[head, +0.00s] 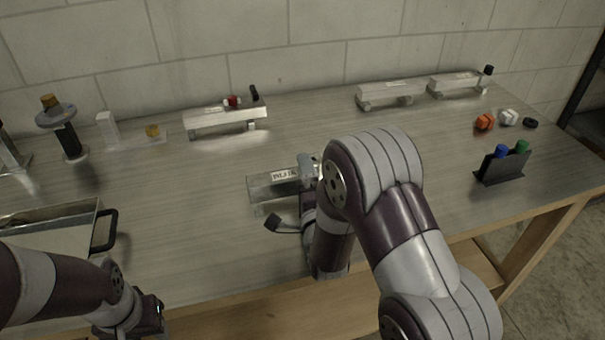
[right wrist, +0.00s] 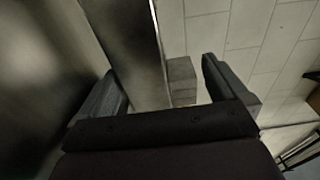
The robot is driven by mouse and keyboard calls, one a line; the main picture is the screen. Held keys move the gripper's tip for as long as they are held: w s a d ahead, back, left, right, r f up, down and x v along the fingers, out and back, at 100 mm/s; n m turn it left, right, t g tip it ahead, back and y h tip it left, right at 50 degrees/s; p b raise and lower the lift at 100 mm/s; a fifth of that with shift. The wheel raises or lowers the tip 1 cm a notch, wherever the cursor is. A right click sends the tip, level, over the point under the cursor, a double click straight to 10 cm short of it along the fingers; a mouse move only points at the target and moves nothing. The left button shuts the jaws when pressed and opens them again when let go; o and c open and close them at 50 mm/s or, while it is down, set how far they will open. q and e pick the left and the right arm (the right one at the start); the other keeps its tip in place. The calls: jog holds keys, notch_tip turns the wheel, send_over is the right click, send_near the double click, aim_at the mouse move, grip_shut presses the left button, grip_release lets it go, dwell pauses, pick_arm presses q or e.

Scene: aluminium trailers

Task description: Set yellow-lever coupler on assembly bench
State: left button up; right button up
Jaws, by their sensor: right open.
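A small yellow piece (head: 152,131) sits on a pale flat plate at the back left of the bench (head: 200,230); I cannot tell whether it is the coupler's lever. An aluminium trailer block (head: 262,191) with a label lies mid-bench, its right end partly hidden by my right arm. My right gripper (right wrist: 165,90) is open beside that right end. In the right wrist view, a metal face and a grey block (right wrist: 181,76) show between and beyond its fingers; I see no contact. My left gripper (head: 150,318) is low at the left, its fingers not clearly visible.
Trailers stand along the back wall (head: 225,115), (head: 390,95), (head: 458,83); one carries a red part. A tray (head: 60,213) is at left.

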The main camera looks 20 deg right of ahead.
jog(key=s, duration=0.9)
jog(key=shift+s+a+b, duration=0.25)
jog(key=shift+s+b, duration=0.05)
